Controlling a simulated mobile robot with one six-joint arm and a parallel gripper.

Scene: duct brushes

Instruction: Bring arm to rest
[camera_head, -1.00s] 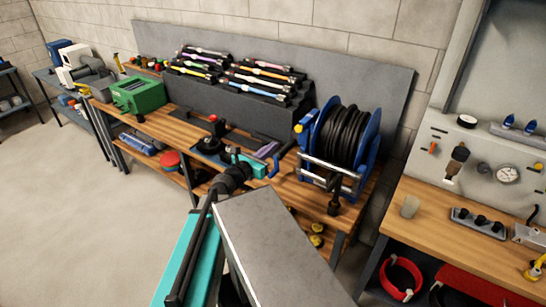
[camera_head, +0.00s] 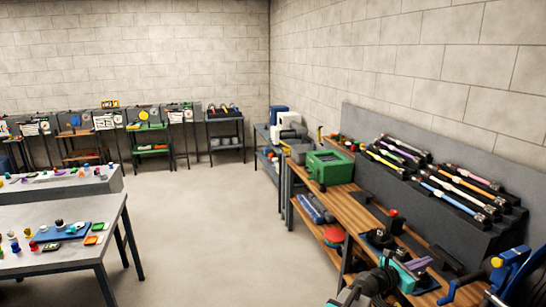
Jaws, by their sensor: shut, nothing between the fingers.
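My gripper (camera_head: 388,274) shows at the bottom right, small and dark, in front of the near part of the wooden bench (camera_head: 354,214). It is shut and holds nothing that I can see. Its fingertips are hard to make out against the dark and teal parts around it. Most of my arm is cut off by the bottom edge of the frame.
The bench carries a green box (camera_head: 330,167), a red-topped knob (camera_head: 394,214) and a dark stepped rack (camera_head: 440,190) of coloured brushes. A blue reel (camera_head: 516,266) is at the right edge. A grey table (camera_head: 65,262) stands at lower left. The floor (camera_head: 205,225) between is clear.

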